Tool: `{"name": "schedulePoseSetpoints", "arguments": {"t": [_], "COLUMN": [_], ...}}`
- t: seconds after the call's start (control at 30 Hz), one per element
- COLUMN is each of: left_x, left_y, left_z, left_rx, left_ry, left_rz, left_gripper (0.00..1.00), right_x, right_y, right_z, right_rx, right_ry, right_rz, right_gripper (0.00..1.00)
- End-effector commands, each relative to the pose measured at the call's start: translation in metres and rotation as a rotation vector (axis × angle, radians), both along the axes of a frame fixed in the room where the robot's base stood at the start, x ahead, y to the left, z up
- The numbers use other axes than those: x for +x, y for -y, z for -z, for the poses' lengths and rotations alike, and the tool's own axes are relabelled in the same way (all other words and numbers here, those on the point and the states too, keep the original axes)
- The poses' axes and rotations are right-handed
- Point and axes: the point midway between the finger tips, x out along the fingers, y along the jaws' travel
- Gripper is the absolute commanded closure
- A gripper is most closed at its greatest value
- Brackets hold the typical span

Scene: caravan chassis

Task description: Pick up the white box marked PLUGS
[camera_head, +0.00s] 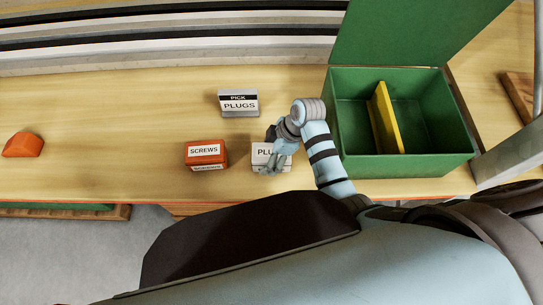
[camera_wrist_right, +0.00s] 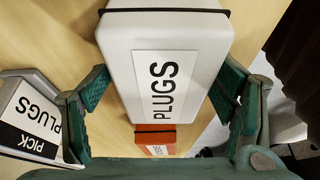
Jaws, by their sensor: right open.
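The white box marked PLUGS (camera_head: 262,160) stands on the wooden table near its front edge, partly covered by my right gripper (camera_head: 274,162) in the head view. In the right wrist view the same white box (camera_wrist_right: 165,60) lies between the two green fingers of my right gripper (camera_wrist_right: 160,100). The fingers are open, one on each side, with visible gaps to the box. My left gripper does not show in either view.
An orange SCREWS box (camera_head: 205,153) stands just left of the white box. A grey PICK PLUGS sign (camera_head: 239,103) stands behind. An open green box (camera_head: 350,125) with a yellow divider (camera_head: 384,117) is right. An orange block (camera_head: 23,145) lies far left.

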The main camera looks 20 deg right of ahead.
Motion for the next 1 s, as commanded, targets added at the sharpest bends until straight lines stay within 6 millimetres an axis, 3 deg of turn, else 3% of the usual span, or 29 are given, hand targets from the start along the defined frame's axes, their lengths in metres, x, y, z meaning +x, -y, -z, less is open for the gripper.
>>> {"name": "schedulePoseSetpoints", "arguments": {"t": [0.03, 0.13, 1.0], "left_x": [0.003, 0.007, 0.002], "left_y": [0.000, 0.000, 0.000], "left_z": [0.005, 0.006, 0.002], "left_rx": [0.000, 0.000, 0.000], "left_ry": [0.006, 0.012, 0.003], "left_rz": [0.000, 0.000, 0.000], "left_gripper": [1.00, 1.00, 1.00], "right_x": [0.000, 0.002, 0.002], "right_y": [-0.004, -0.007, -0.007], "right_z": [0.011, 0.019, 0.023], "right_rx": [0.002, 0.001, 0.000], "right_ry": [-0.003, 0.000, 0.000], "right_rz": [0.000, -0.002, -0.001], "right_gripper": [0.22, 0.22, 0.22]}}
